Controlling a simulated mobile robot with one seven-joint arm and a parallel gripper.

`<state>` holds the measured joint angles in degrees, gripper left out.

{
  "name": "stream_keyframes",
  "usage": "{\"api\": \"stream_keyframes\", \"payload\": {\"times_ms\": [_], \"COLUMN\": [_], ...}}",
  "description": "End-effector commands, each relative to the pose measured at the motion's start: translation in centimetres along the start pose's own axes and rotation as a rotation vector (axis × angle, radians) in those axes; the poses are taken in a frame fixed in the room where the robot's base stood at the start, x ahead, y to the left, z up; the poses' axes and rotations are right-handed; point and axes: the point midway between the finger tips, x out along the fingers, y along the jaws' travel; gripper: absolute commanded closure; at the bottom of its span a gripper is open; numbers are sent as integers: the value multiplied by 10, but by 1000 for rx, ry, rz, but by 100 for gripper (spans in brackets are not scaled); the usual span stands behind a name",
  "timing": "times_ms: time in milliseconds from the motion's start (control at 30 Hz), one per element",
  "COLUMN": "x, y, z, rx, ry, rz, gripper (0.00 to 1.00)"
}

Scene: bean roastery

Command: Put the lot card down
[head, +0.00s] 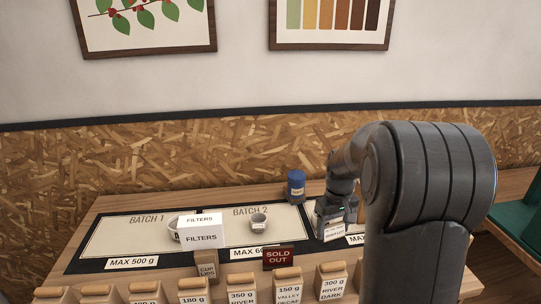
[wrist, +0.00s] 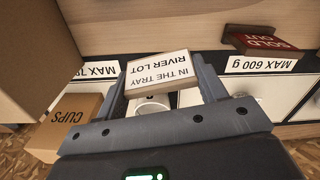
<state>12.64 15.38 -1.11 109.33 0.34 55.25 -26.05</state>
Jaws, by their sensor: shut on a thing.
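The lot card (wrist: 160,70) is a small white card with a wooden edge. In the head view my gripper (head: 333,210) is over the right part of the table, right of the Batch 2 panel (head: 285,222). A white label shows just below it, too small to read surely as the card. I cannot tell whether the card touches the surface.
A blue-lidded jar (head: 296,186) stands behind, left of my gripper. A grey cup (head: 258,221) stands on Batch 2. Several labelled bins line the front.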

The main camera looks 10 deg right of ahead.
Motion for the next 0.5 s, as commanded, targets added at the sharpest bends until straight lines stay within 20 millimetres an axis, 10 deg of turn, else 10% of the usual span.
{"api": "stream_keyframes", "payload": {"times_ms": [500], "x": [37], "y": [-79], "z": [-84], "rx": [406], "ry": [-2], "rz": [0], "gripper": [57]}}
